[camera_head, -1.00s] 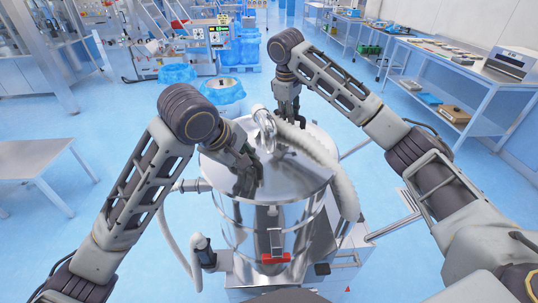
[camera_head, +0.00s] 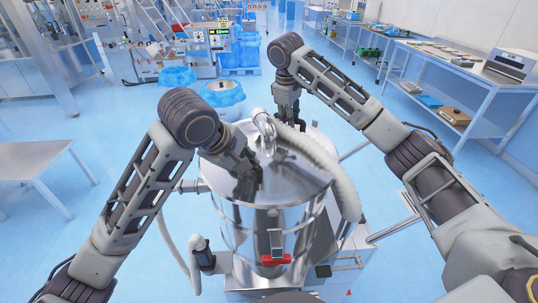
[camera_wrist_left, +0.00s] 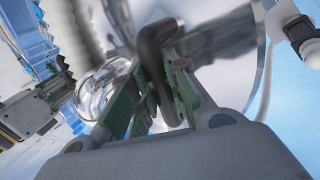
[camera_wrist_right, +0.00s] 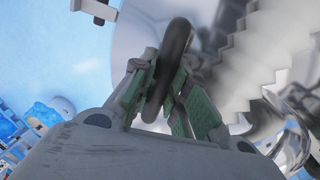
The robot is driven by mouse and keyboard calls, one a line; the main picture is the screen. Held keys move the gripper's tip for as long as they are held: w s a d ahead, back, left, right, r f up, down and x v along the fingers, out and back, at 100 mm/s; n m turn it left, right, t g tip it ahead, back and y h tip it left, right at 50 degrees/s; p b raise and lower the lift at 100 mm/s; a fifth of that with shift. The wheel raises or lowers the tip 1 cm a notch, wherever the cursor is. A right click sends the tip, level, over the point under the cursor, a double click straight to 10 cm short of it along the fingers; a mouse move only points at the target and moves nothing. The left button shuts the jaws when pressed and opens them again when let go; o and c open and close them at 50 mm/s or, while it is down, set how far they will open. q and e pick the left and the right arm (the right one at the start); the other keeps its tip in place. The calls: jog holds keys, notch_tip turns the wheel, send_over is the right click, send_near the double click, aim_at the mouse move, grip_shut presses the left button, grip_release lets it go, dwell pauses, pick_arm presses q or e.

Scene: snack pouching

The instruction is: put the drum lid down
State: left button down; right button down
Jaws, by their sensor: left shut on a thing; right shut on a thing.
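The shiny steel drum lid (camera_head: 290,178) lies level over the top of the steel drum (camera_head: 240,222). Whether it touches the rim all round I cannot tell. My left gripper (camera_head: 252,178) is shut on a dark loop handle of the lid, at its left side; this handle (camera_wrist_left: 152,55) stands between the green-padded fingers in the left wrist view. My right gripper (camera_head: 292,118) is shut on the other dark handle (camera_wrist_right: 176,45) at the lid's far side, seen in the right wrist view. My arms hide parts of the lid.
A pale ribbed hose (camera_head: 325,165) runs from a metal elbow pipe (camera_head: 265,128) on the lid down the drum's right side. A red-tipped latch (camera_head: 276,258) is on the drum's front. A steel table (camera_head: 35,162) stands left, shelving (camera_head: 490,85) right.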

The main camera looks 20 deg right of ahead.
pick_arm(q)
jog(key=c, duration=1.8)
grip_release()
jog(key=shift+c, duration=0.2)
pick_arm(e)
jog(key=c, duration=1.8)
grip_release()
jog(key=shift+c, duration=0.2)
pick_arm(q)
jog(key=o, duration=0.5)
jog(key=shift+s, duration=0.15)
jog(key=shift+c, duration=0.2)
pick_arm(e)
jog(key=o, duration=0.5)
jog(key=shift+s+a+r, duration=0.1)
jog(key=shift+s, duration=0.1)
jog(key=shift+c, duration=0.2)
jog(key=shift+w, duration=0.1)
pick_arm(q)
jog(key=shift+r, duration=0.1)
jog(key=v, duration=1.1)
jog(key=shift+a+r, duration=0.2)
jog(key=shift+r, duration=0.15)
jog(key=shift+s, duration=0.1)
pick_arm(e)
jog(key=shift+r, duration=0.1)
